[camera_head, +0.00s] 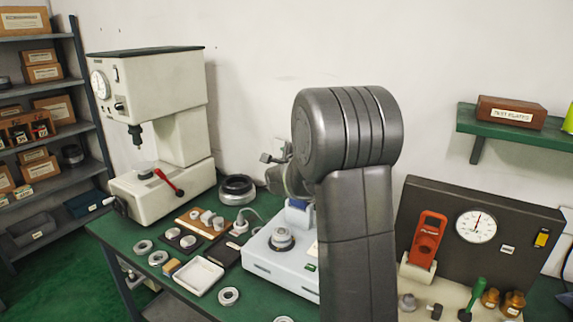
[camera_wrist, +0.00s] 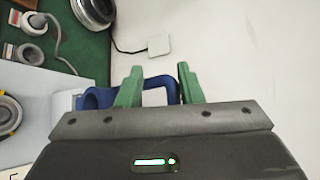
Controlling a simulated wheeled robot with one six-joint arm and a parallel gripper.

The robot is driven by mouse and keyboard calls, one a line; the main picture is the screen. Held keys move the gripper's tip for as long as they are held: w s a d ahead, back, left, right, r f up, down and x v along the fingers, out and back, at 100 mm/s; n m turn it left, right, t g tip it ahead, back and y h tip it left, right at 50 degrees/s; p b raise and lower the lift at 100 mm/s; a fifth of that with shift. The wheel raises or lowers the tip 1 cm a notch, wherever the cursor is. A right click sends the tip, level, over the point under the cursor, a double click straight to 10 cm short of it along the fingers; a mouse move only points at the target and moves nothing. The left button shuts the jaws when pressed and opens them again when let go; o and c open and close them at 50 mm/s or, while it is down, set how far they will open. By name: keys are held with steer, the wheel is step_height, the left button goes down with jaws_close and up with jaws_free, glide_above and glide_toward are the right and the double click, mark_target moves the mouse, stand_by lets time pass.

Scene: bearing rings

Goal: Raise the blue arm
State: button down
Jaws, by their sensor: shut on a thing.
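The blue arm (camera_wrist: 98,98) is a bent blue bar on the pale instrument at the left in the wrist view. My gripper (camera_wrist: 160,72) has two green fingers, and the blue bar runs between them; they are shut on it. In the head view a bit of the blue arm (camera_head: 297,216) shows beside my dark arm link, at the back of the pale blue instrument (camera_head: 262,262). My arm hides much of this instrument and the gripper's hold there. A grey round part (camera_head: 282,238) sits on top of the instrument.
A cream press (camera_head: 150,85) with a red lever stands at the left on the green bench. Bearing rings (camera_head: 228,296), a white tray (camera_head: 199,276) and a large dark ring (camera_head: 238,188) lie near the instrument. A dark gauge panel (camera_head: 440,200) stands at the right. The wall is close behind.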

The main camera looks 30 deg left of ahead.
steer(key=shift+w+d+r, duration=0.15)
steer(key=shift+w+d, duration=0.15)
steer(key=shift+w, duration=0.15)
steer(key=c, duration=1.5)
jaws_free()
steer(key=shift+o, duration=0.2)
steer(key=shift+w+a, duration=0.1)
steer(key=shift+w, duration=0.1)
steer(key=shift+s+f, duration=0.1)
steer(key=shift+f, duration=0.1)
steer(key=shift+s+d+f+b, duration=0.1)
steer(key=shift+s+d+b, duration=0.15)
steer(key=shift+s+b, duration=0.15)
steer(key=b+v, duration=0.2)
steer(key=v, duration=1.1)
steer(key=shift+a+r, duration=0.3)
steer(key=shift+r, duration=0.05)
steer(key=shift+s, duration=0.1)
